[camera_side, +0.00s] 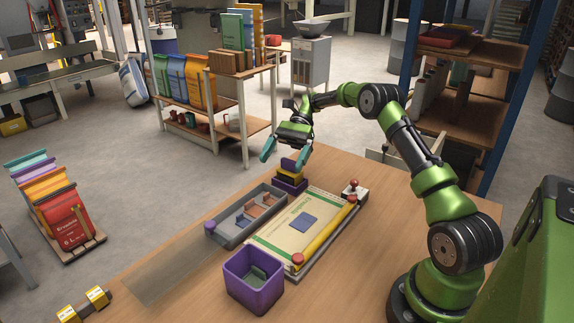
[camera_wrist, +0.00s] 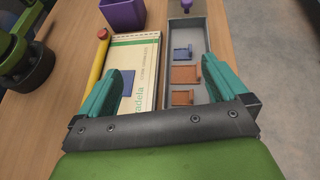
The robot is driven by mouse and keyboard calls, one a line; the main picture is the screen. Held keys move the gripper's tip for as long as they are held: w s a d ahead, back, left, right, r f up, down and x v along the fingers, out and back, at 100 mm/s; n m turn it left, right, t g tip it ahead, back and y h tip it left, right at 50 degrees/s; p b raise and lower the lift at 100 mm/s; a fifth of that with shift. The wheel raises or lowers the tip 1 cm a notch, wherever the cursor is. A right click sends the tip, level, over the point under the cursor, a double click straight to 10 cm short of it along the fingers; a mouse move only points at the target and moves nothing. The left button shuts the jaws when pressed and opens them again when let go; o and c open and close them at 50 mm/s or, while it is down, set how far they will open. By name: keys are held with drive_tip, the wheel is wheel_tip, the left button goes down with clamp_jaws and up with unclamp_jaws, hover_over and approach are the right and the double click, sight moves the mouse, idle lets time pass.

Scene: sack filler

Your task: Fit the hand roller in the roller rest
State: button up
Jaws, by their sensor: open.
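A long yellow bar (camera_side: 325,230) with a red knob (camera_side: 298,259) at its near end lies along the right edge of a flat printed sack (camera_side: 285,240); it may be the hand roller, but I cannot be sure. It also shows at the left of the wrist view (camera_wrist: 98,62). A purple and yellow block (camera_side: 290,178) stands beyond the sack; I cannot tell whether it is the roller rest. My gripper (camera_side: 285,154) is open and empty above and near this block. In the wrist view its teal fingers (camera_wrist: 167,68) stand wide apart, with nothing between them.
A grey tray (camera_side: 228,240) with small blue and orange plates and a purple knob (camera_side: 238,227) lies left of the sack. A purple bin (camera_side: 252,295) stands in front. A red-knobbed pale block (camera_side: 354,194) stands at the sack's far right corner.

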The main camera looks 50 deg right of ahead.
drive_tip(key=shift+s+a+f+m+t+h, duration=0.7)
drive_tip(key=shift+s+a, duration=3)
drive_tip(key=shift+s, duration=2.65)
drive_tip(key=s+a+r+n+t+h, duration=0.4)
drive_tip(key=r+n, duration=0.2)
drive_tip(key=r, duration=0.1)
drive_tip(key=s+a+r+n+t+h, duration=0.3)
drive_tip(key=s+a+r+n+h, duration=0.1)
drive_tip(key=r+n, duration=0.3)
drive_tip(key=shift+s+a+n+t+h, duration=0.3)
drive_tip(key=shift+s+t+h, duration=0.15)
drive_tip(key=shift+s, duration=0.35)
